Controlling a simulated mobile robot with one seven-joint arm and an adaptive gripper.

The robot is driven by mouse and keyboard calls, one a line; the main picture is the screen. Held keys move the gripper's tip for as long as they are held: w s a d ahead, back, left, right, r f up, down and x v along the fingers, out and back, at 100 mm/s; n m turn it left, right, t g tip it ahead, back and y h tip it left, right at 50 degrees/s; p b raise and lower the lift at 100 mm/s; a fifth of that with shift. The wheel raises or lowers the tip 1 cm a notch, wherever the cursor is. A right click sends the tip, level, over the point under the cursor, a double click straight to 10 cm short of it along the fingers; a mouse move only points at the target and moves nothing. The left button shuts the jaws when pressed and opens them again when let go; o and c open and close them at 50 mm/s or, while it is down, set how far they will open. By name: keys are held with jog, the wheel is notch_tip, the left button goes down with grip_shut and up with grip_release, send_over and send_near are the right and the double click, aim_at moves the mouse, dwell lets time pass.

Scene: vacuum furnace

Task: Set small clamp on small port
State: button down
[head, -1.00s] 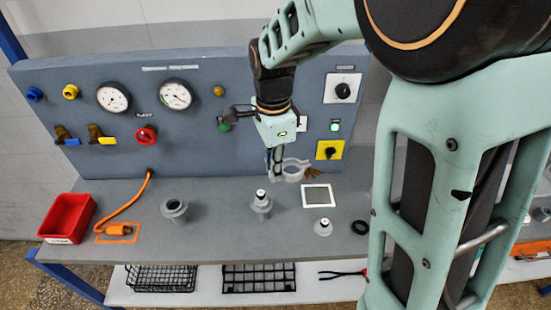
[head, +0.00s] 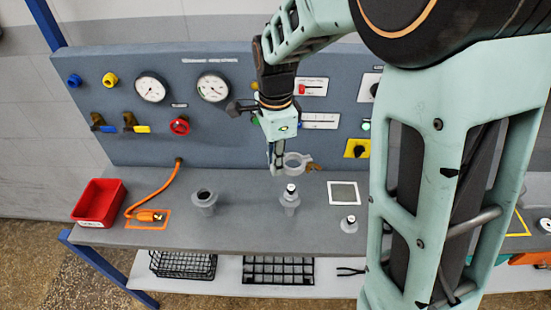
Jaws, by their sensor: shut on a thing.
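My gripper (head: 277,168) is shut on a light grey ring clamp (head: 297,158) with a brass-coloured nut at its right. It holds the clamp above the bench, behind and above the middle port in the picture. This narrow grey port (head: 289,204) stands upright with a small bright-topped piece on it. The clamp is apart from it. A wider grey port (head: 204,204) stands to the left. A low round grey fitting (head: 349,225) sits to the right at the front. The far finger is partly hidden.
The grey panel (head: 135,130) with gauges and valves rises behind the bench. A red bin (head: 98,202) and an orange hose (head: 150,190) are at left. The bench front between the ports is clear. Black baskets are below.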

notch_tip(320, 180, down, 14)
jog(key=b, duration=0.9)
jog(key=shift+r, duration=0.25)
dwell(1.0)
jog(key=shift+f, duration=0.1)
dwell(0.5)
jog(key=c, duration=1.8)
grip_release()
jog(key=shift+c, duration=0.2)
notch_tip(320, 180, up, 12)
jog(key=shift+r, duration=0.1)
jog(key=shift+b, duration=0.3)
